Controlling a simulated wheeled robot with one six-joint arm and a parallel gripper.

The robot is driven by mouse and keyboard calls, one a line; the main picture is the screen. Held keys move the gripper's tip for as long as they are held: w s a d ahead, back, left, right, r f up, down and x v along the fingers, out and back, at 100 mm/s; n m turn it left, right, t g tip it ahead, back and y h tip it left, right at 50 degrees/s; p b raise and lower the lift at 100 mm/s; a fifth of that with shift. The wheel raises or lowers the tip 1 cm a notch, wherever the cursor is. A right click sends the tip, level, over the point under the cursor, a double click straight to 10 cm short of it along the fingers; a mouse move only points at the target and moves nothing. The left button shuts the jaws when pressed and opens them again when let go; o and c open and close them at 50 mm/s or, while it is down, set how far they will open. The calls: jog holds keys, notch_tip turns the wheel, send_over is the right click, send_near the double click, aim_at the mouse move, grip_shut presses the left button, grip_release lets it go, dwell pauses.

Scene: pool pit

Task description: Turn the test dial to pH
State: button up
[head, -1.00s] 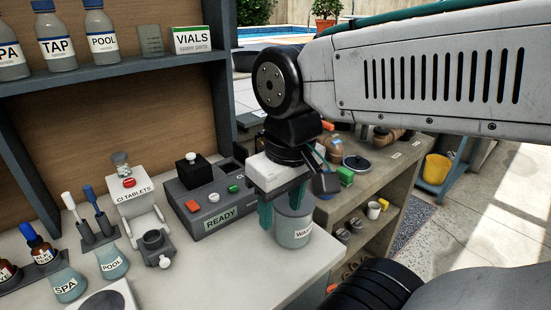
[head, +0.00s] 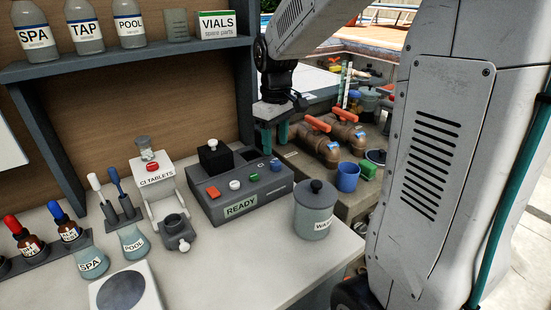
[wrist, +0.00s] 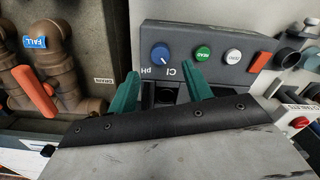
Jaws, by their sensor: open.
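The test dial is a blue knob (wrist: 160,54) on the grey tester (wrist: 212,42); the labels "Cl" and "pH" stand side by side below it, upside down in the wrist view. A pale pointer mark shows on the knob, but I cannot tell which label it points to. In the head view the dial (head: 276,164) is at the right end of the tester's (head: 235,206) button row. My gripper (wrist: 162,80) is open and empty, its teal fingers short of the dial in the picture. In the head view my gripper (head: 274,136) is beyond the tester's right end.
A grey lidded waste jar (head: 314,212) stands in front and right of the tester. A tablet dispenser (head: 158,180) is left of it. Brown pipes with orange handles (head: 330,130) and a blue cup (head: 347,177) lie to the right.

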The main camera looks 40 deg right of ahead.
aim_at(276, 163)
notch_tip(276, 163, down, 6)
jog(key=shift+r, duration=0.1)
jog(key=c, duration=1)
